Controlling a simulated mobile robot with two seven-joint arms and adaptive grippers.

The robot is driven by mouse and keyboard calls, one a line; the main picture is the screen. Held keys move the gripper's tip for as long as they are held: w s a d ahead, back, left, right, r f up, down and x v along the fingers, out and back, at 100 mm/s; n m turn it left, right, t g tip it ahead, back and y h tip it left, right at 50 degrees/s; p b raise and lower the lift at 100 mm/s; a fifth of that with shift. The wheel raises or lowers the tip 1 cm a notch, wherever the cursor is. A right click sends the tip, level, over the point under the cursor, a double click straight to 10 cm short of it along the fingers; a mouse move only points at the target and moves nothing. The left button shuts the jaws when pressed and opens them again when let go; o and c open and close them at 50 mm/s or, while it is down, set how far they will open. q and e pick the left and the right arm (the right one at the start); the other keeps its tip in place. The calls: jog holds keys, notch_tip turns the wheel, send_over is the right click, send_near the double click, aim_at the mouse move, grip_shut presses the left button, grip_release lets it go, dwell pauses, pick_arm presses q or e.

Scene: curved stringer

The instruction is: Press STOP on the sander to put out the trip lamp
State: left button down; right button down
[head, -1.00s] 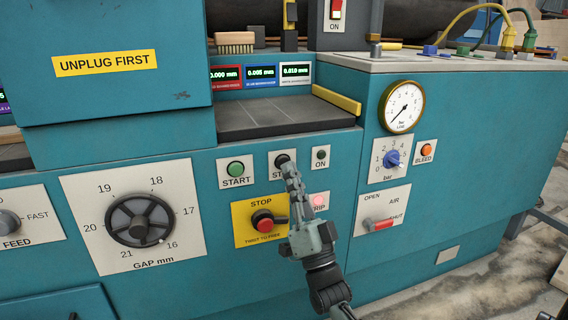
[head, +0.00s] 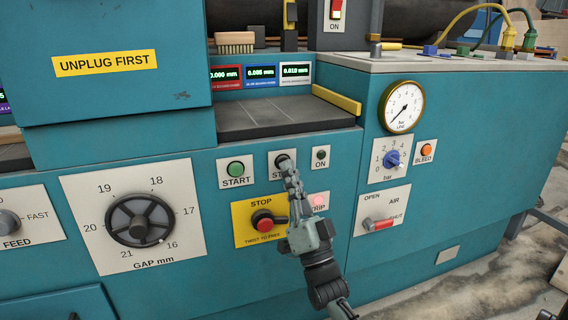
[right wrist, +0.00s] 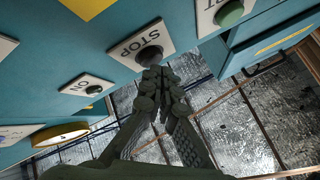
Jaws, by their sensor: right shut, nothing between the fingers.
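My right gripper (head: 289,168) is shut and empty, its fingertips at the black STOP button (head: 282,160) on a white plate. In the right wrist view, the fingertips (right wrist: 157,73) are just below the black STOP button (right wrist: 149,56); I cannot tell whether they touch it. The gripper hides part of the plate's lettering in the head view. The trip lamp (head: 318,201) glows pink to the right of the gripper, its label partly covered. A red mushroom button (head: 264,225) sits on a yellow plate marked STOP, TWIST TO FREE. My left gripper is not in view.
A green START button (head: 235,169) is left of the STOP plate, and a dark green ON button (head: 320,156) is right of it. The GAP dial (head: 139,221), bar knob (head: 392,159) and red air lever (head: 380,224) are on the same teal front.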

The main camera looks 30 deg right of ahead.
jog(key=shift+w+d, duration=0.1)
jog(key=shift+w, duration=0.35)
dwell(0.3)
jog(key=shift+s, duration=0.15)
jog(key=shift+s+a+p, duration=0.2)
jog(key=shift+s+p, duration=0.1)
jog(key=shift+s, duration=0.4)
jog(key=shift+s, duration=0.1)
jog(key=s+p, duration=0.1)
jog(key=s, duration=0.1)
jog(key=s+a, duration=0.1)
jog(key=s, duration=0.1)
jog(key=shift+s+a+p, duration=0.1)
jog(key=shift+s+p, duration=0.25)
jog(key=shift+p, duration=0.05)
dwell(0.7)
